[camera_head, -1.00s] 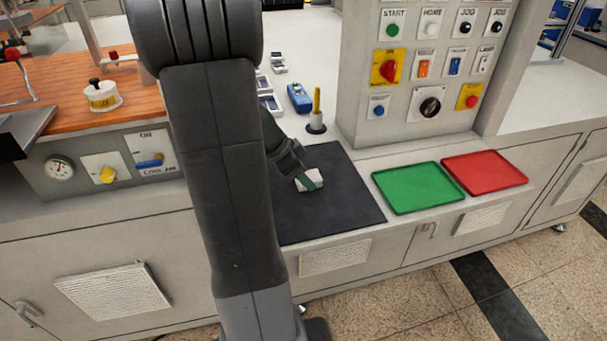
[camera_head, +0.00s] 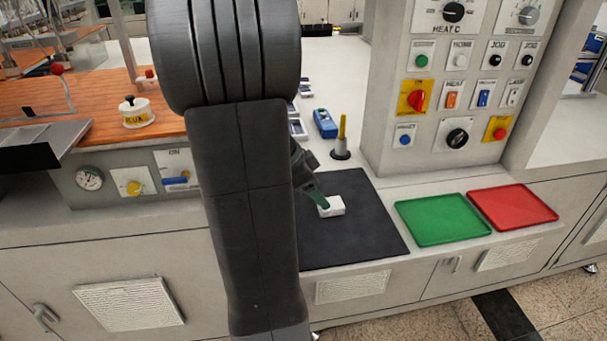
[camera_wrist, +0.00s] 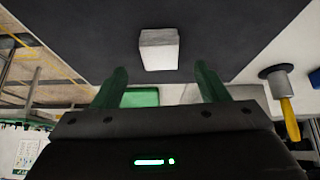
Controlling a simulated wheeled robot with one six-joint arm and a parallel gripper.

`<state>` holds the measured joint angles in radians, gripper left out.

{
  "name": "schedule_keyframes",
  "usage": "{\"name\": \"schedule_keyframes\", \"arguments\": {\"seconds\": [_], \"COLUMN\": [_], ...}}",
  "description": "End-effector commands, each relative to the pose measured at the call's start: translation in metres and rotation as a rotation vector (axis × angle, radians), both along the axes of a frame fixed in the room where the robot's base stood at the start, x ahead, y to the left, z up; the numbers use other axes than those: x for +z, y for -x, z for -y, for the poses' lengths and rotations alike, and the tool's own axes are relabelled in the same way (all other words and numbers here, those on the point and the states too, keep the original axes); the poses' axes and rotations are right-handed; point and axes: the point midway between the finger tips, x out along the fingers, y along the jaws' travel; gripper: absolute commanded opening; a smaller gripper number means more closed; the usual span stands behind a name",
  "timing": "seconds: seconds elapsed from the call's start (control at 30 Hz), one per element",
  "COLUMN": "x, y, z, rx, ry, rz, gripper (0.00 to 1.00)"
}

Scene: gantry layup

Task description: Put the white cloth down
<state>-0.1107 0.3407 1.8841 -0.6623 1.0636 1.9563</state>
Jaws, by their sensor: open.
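The white cloth (camera_head: 331,207) is a small folded block lying on the black mat (camera_head: 370,235). In the wrist view the cloth (camera_wrist: 159,50) sits beyond the fingertips, between their lines and apart from them. My gripper (camera_head: 318,199) has green fingers and is just at the left of the cloth in the head view. In the wrist view my gripper (camera_wrist: 160,82) is open, with nothing between its fingers. My arm hides the left part of the mat.
A green tray (camera_head: 443,219) and a red tray (camera_head: 513,206) lie right of the mat. A yellow-handled tool in a holder (camera_head: 341,140) and a blue device (camera_head: 325,124) stand behind it. A control panel (camera_head: 450,100) rises at the back right.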

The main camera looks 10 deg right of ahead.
Motion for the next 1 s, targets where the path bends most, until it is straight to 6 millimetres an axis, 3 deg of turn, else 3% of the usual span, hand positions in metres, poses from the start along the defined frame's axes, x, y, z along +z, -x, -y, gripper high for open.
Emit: {"name": "schedule_keyframes", "arguments": {"seconds": [0.2,0.4,1.0], "x": [0.038,0.057,0.061], "y": [0.0,0.002,0.002], "z": [-0.026,-0.037,-0.039], "rx": [0.003,0.001,-0.001], "ry": [-0.001,0.0,0.0], "rz": [0.004,-0.001,-0.001], "gripper": [0.67,0.67,0.67]}}
